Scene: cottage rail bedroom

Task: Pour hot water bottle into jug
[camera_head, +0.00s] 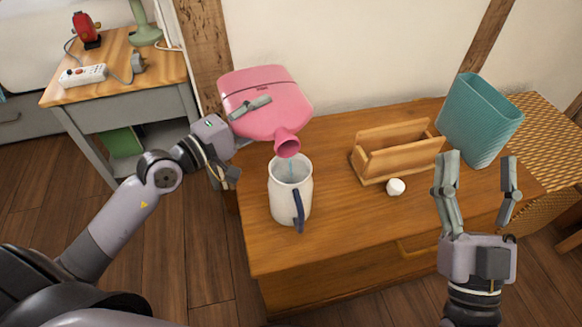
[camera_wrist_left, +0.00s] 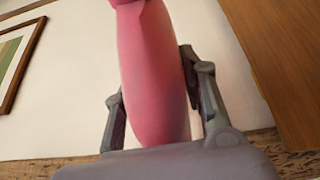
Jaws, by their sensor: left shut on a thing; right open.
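The pink hot water bottle (camera_head: 268,92) is tilted, with its open neck pointing down over the white jug (camera_head: 284,199). A thin pale stream shows between the neck and the jug's mouth. The jug stands upright on the wooden dresser top, its dark blue handle toward me. My left gripper (camera_head: 240,122) is shut on the bottle, with a finger across its face. In the left wrist view the bottle (camera_wrist_left: 150,75) sits between the fingers. My right gripper (camera_head: 478,182) is open and empty, above the dresser's front right. The water level inside the jug cannot be made out.
A small white cap-like thing (camera_head: 396,187) lies on the dresser (camera_head: 335,231) near a wooden holder (camera_head: 397,157). A teal ribbed bin (camera_head: 479,119) stands at the right. A side table (camera_head: 112,81) with a power strip is at the left.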

